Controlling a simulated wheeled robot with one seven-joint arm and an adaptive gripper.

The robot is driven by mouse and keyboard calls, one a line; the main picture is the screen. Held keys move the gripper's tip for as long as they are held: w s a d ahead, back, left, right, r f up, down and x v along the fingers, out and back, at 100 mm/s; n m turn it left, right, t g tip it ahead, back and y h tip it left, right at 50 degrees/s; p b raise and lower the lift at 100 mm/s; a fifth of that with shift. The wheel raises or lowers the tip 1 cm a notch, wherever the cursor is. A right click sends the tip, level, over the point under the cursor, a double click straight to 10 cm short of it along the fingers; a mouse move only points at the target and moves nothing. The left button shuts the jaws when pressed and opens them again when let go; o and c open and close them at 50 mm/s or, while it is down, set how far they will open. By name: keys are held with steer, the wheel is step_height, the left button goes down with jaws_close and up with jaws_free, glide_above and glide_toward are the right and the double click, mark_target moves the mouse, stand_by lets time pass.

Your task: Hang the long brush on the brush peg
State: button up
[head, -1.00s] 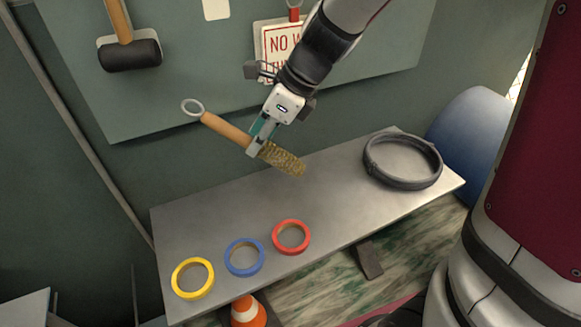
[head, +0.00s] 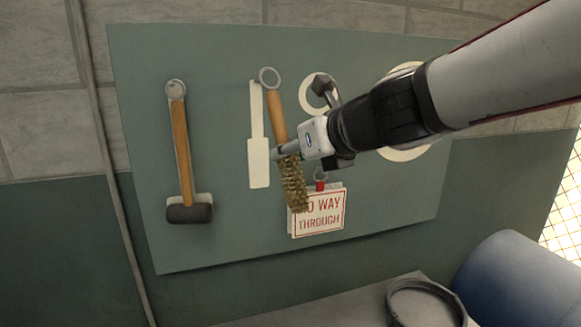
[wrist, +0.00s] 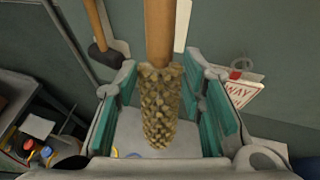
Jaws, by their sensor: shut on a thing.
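The long brush (head: 277,112) hangs upright from my gripper, with a metal ring at its top, a wooden handle and tan bristles at its bottom. My gripper (head: 283,151) is shut on it near where handle and bristles meet. The brush is in front of the green board (head: 225,230), its ring up and slightly left. A white brush-like outline (head: 258,165) is on the board just left of the brush. I cannot make out a peg at its top. In the wrist view the bristles (wrist: 160,108) lie between the teal finger pads.
A mallet (head: 180,140) hangs on the board at left. A "no way through" sign (head: 320,212) hangs just behind and below the bristles. White round outlines (head: 405,155) lie behind my arm. A bench with a black ring (head: 425,303) and a blue barrel (head: 515,275) are below right.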

steer(key=shift+w+a+f+b, duration=0.2)
steer(key=shift+w+a, duration=0.2)
steer(key=shift+w, duration=0.95)
steer(key=shift+w+a+f+b, duration=0.1)
steer(key=shift+w+a+b, duration=0.2)
steer(key=shift+w, duration=1.1)
steer(key=shift+w+a+f+b, duration=0.15)
steer(key=shift+w+a, duration=0.3)
steer(key=shift+w, duration=0.9)
steer(key=shift+w+a+f, duration=0.15)
steer(key=shift+w+f, duration=0.3)
steer(key=shift+w, duration=0.2)
